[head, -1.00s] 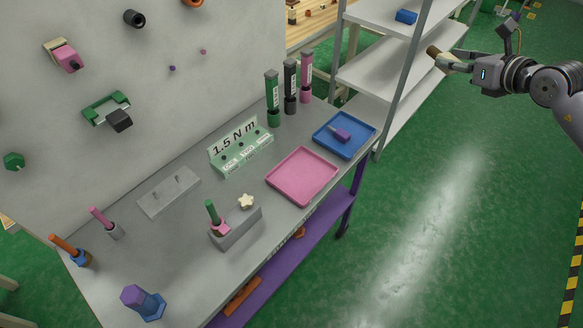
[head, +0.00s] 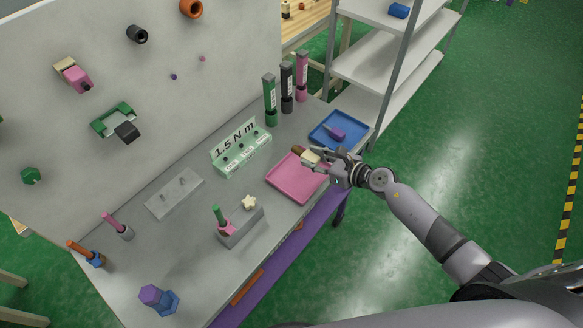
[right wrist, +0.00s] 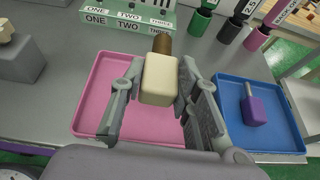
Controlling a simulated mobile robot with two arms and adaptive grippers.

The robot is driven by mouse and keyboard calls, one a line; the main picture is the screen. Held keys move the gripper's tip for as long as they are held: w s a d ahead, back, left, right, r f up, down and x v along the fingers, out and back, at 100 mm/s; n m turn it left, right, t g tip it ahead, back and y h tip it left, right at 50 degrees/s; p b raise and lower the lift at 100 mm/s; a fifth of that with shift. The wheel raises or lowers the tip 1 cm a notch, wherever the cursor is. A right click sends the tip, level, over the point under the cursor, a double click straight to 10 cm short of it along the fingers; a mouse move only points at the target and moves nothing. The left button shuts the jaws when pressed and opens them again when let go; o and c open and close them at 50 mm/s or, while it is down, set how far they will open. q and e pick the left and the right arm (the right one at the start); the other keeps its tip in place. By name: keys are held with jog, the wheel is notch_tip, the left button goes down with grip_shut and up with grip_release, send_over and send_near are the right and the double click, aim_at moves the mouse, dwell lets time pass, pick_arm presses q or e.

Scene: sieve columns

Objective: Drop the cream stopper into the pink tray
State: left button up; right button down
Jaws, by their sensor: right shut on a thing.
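The cream stopper, a cream block with a brown stem, is held in my right gripper (head: 316,156); the stopper (head: 309,155) is in the air above the pink tray. In the right wrist view the cream block (right wrist: 159,80) sits between the two fingers, its brown stem pointing away. The pink tray (head: 289,183) lies on the grey table and looks empty where it shows; it also shows in the right wrist view (right wrist: 100,100) below the gripper, partly hidden by fingers and stopper. My left gripper is not in view.
A blue tray (head: 352,124) with a purple piece (head: 337,134) lies right of the pink tray. A green labelled rack (head: 240,157) and several upright tubes stand behind. A grey block (head: 246,228) with a cream star-shaped knob (head: 249,202) is at the left.

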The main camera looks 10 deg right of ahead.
aim_at(312, 179)
jog(key=shift+f+b, duration=2.9)
jog(key=shift+f, duration=0.25)
jog(key=c, duration=1.1)
grip_release()
jog(key=v, duration=1.2)
jog(key=shift+f, duration=0.1)
